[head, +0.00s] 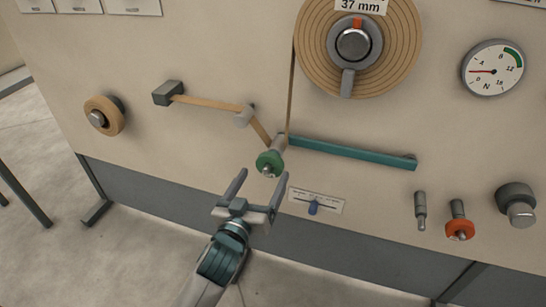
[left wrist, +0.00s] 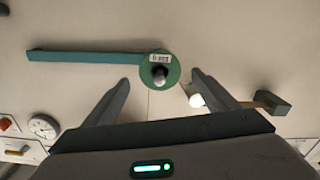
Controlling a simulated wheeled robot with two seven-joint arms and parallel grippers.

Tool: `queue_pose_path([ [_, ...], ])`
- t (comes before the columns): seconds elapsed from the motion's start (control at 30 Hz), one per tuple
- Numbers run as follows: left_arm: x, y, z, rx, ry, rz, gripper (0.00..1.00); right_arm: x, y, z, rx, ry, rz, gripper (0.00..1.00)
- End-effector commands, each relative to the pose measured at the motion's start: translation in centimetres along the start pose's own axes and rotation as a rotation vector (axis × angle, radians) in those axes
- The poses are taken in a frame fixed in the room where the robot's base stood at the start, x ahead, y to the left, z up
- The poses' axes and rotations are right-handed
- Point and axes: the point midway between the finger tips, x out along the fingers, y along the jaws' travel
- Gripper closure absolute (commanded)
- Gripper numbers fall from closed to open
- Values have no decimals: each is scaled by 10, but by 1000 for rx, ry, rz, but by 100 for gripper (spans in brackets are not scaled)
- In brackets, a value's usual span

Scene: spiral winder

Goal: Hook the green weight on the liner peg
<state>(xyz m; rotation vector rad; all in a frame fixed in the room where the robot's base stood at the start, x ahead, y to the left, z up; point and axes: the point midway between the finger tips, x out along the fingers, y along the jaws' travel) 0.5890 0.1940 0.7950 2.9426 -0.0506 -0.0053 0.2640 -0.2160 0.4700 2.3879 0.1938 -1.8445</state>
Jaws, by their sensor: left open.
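The green weight (head: 266,161) is a disc on the peg at the left end of the teal arm (head: 350,153) on the panel. It also shows in the left wrist view (left wrist: 171,82), with a small white label and a dark peg end sticking out of its face. My left gripper (head: 264,174) is open and empty, just below and in front of the weight. In the left wrist view its fingers stand apart on either side of the weight, which looks beyond the tips. No readable label tells me which peg is the liner peg. My right gripper is not in view.
A bare grey peg (head: 420,208), a peg with an orange weight (head: 460,229) and a grey knob (head: 515,197) sit at the lower right. A tan strip (head: 212,103) runs to a roller (head: 244,115). A large reel (head: 397,45) and a gauge (head: 492,70) are above.

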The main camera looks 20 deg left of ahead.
Motion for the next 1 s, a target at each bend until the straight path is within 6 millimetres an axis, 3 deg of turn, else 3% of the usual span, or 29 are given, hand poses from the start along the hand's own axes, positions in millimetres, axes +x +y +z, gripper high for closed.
queue_pose_path([
  [0.3,54,-1,-1,3,1,-1,20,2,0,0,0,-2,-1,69],
  [0.5,79,0,0,3,1,0,20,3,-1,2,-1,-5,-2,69],
  [0.7,91,0,0,1,0,0,20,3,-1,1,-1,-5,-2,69],
  [1.0,93,0,0,1,0,0,20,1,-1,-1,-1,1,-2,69],
])
